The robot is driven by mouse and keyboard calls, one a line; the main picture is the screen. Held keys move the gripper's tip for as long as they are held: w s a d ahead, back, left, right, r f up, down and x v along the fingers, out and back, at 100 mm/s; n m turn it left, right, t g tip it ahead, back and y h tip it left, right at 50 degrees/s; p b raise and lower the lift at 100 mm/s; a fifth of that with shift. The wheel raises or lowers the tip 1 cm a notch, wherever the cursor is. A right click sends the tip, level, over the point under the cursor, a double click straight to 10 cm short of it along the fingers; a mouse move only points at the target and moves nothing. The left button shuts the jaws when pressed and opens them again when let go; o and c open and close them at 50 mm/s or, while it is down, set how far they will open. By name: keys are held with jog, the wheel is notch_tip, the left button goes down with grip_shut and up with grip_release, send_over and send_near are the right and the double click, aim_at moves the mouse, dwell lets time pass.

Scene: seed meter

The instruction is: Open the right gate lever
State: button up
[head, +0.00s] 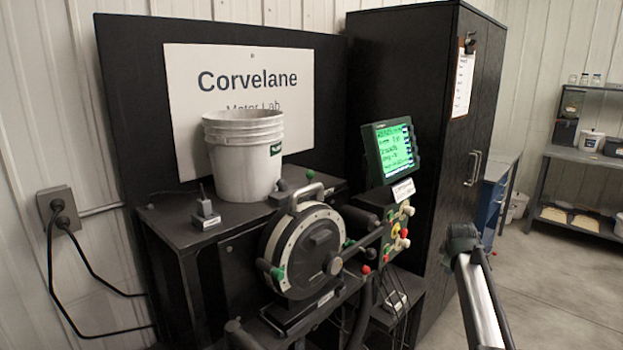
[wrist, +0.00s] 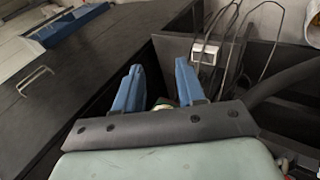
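The round seed meter (head: 301,250) stands on the black bench, with a pale rim and a dark cover. A green knob (head: 277,273) shows at its lower left and another green knob (head: 349,243) at its right edge. A dark arm with a red knob (head: 366,269) is at its right. I cannot tell for certain which of these is the right gate lever. My gripper (wrist: 160,78) is open in the wrist view, its two blue fingers apart. A small pale and green thing (wrist: 163,103) shows low between them, too small to identify. No lever is clearly between the fingers.
A white bucket (head: 243,155) stands on the bench behind the meter. A lit green screen (head: 392,150) is above a panel of coloured knobs (head: 397,228). A tall black cabinet (head: 440,110) is behind. Loose cables (wrist: 235,45) and a thick dark hose (wrist: 290,80) are near my gripper.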

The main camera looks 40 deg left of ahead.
jog(key=s+a+r+n+t+y, duration=0.1)
jog(key=s+a+r+n, duration=0.2)
jog(key=a+r, duration=0.9)
jog(key=s+a+r+n+y, duration=0.15)
jog(key=a+r+n, duration=0.3)
jog(key=r, duration=1.45)
jog(key=s+a+r+n+t+y, duration=0.1)
jog(key=s+a+r+n, duration=0.2)
jog(key=a+r, duration=0.95)
jog(key=m+g+h, duration=0.4)
jog(key=g+h, duration=0.1)
jog(key=g, duration=0.2)
send_near(310, 174)
jog(key=shift+y, duration=0.25)
jog(key=w+f, duration=0.1)
jog(key=f, duration=0.2)
jog(key=a+f, duration=0.1)
jog(key=f, duration=0.3)
jog(key=w+f, duration=0.1)
jog(key=f, duration=0.2)
jog(key=shift+w+a+f, duration=0.25)
jog(key=shift+w, duration=0.05)
jog(key=shift+c, duration=0.5)
grip_shut()
